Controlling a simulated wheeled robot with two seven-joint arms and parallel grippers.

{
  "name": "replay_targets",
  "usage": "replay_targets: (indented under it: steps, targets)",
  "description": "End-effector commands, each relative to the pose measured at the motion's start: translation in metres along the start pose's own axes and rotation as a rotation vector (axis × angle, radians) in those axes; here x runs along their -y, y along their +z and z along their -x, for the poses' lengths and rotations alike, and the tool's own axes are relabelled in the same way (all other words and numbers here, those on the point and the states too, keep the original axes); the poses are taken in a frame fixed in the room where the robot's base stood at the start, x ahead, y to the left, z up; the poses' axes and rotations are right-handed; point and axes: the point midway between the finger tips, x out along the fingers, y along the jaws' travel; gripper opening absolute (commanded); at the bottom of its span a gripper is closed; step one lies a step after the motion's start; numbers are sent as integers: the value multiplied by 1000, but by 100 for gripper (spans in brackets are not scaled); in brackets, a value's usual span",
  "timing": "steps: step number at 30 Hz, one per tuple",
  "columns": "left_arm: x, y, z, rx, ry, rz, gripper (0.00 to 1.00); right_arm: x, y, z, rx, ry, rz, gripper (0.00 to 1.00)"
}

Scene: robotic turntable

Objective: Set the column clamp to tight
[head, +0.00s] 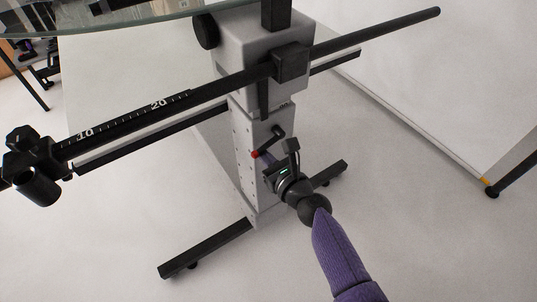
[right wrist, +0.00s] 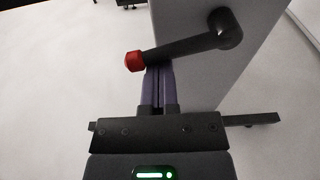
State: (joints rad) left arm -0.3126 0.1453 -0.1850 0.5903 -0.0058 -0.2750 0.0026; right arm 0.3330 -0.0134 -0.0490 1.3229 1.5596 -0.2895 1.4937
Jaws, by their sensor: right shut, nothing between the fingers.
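The column clamp is a black lever (head: 269,141) with a red tip (head: 255,154) on the grey column (head: 242,150). In the right wrist view the lever (right wrist: 185,48) runs from its pivot at upper right down-left to the red tip (right wrist: 134,61). My right gripper (head: 265,159) is shut and empty. In the right wrist view its purple fingers (right wrist: 158,75) stand together just below the lever, close to the red tip. I cannot tell whether they touch it. My left gripper is not in view.
A long black bar with a scale (head: 125,114) crosses the column above the lever, with a black knobbed clamp (head: 30,165) at its left end. A glass plate (head: 120,20) is at the top. Black feet (head: 205,250) spread at the base.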

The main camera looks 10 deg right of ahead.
Motion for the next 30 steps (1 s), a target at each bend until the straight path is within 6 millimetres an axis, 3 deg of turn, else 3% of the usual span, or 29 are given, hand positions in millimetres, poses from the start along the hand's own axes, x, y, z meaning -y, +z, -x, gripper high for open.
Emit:
replay_targets:
  steps: [25, 30]
  targets:
    - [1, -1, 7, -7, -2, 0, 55, -1, 5, 0, 1, 12, -88, 0]
    - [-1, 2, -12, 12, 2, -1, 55, -9, -17, -6, -3, 12, -92, 0]
